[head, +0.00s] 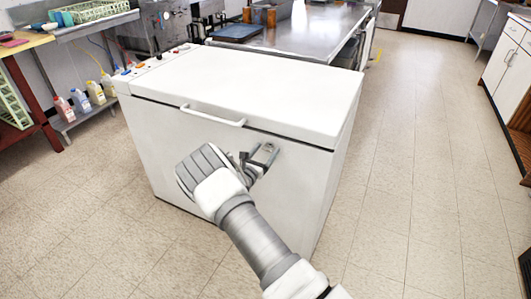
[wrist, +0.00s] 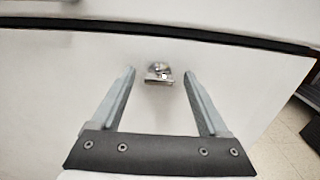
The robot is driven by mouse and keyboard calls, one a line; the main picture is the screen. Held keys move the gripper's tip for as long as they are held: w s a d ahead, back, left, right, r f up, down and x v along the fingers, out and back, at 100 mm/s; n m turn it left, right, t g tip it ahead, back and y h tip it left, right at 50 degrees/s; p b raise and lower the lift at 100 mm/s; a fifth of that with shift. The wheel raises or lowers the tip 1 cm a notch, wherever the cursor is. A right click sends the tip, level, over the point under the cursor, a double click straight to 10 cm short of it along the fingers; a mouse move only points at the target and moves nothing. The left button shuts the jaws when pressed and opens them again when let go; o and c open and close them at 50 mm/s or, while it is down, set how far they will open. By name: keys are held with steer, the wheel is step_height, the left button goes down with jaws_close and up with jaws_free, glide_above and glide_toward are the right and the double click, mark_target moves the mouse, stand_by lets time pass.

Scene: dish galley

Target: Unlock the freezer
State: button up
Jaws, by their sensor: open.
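The white chest freezer (head: 165,130) stands in the middle of the head view with its lid (head: 250,85) shut. A small metal lock (head: 266,152) sits on its front face just under the lid. In the wrist view the lock (wrist: 159,74) lies in the gap between my fingertips, below the dark lid seal (wrist: 160,36). My gripper (wrist: 159,73) is open and empty, with a finger on each side of the lock. Neither finger appears to touch it. In the head view my gripper (head: 250,166) is at the freezer front, partly hidden by my wrist.
A white lid handle (head: 212,117) sticks out left of the lock. A steel counter (head: 290,35) stands behind the freezer. Bottles (head: 80,98) stand on a low shelf at the left. The tiled floor (head: 420,150) to the right is clear.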

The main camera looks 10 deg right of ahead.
jaws_close()
stand_by(0.4)
steer(key=shift+m, duration=0.4)
steer(key=m+b, duration=0.2)
steer(key=m, duration=0.2)
steer(key=shift+f, duration=0.1)
steer(key=m+b, duration=0.3)
steer(key=m, duration=0.2)
steer(key=m+b, duration=0.2)
steer(key=m, duration=0.2)
steer(key=shift+d+f+m+b, duration=0.1)
steer(key=shift+f+m+b, duration=0.1)
steer(key=shift+m+b, duration=0.2)
steer(key=m+b, duration=0.3)
steer(key=shift+s+r, duration=0.1)
steer(key=shift+m, duration=0.3)
